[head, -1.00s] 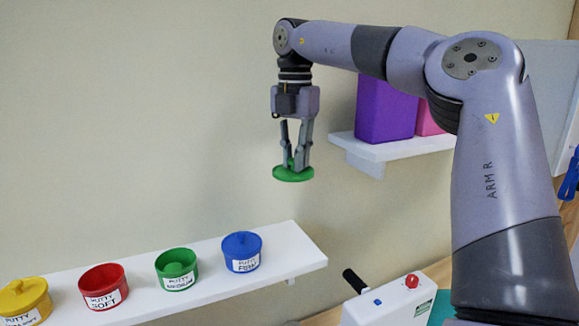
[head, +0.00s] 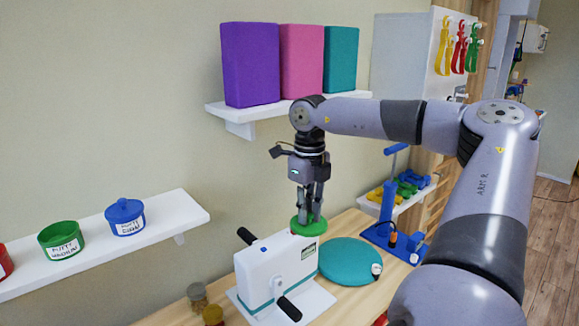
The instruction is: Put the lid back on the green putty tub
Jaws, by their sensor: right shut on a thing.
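The green putty tub (head: 62,241) stands open on the white shelf at the left, with its label facing me. My right gripper (head: 309,214) is shut on the green lid (head: 308,228) by its top and holds it roughly level, well to the right of the tub. The lid shows against the top right corner of a white crank machine; I cannot tell the gap between them. My left gripper is not in view.
A blue lidded tub (head: 125,217) stands just right of the green one, and a red tub (head: 5,262) is cut off at the left edge. The white crank machine (head: 275,275), a teal disc (head: 349,261) and small jars (head: 197,298) are on the wooden table. A wall shelf (head: 238,113) holds purple, pink and teal blocks.

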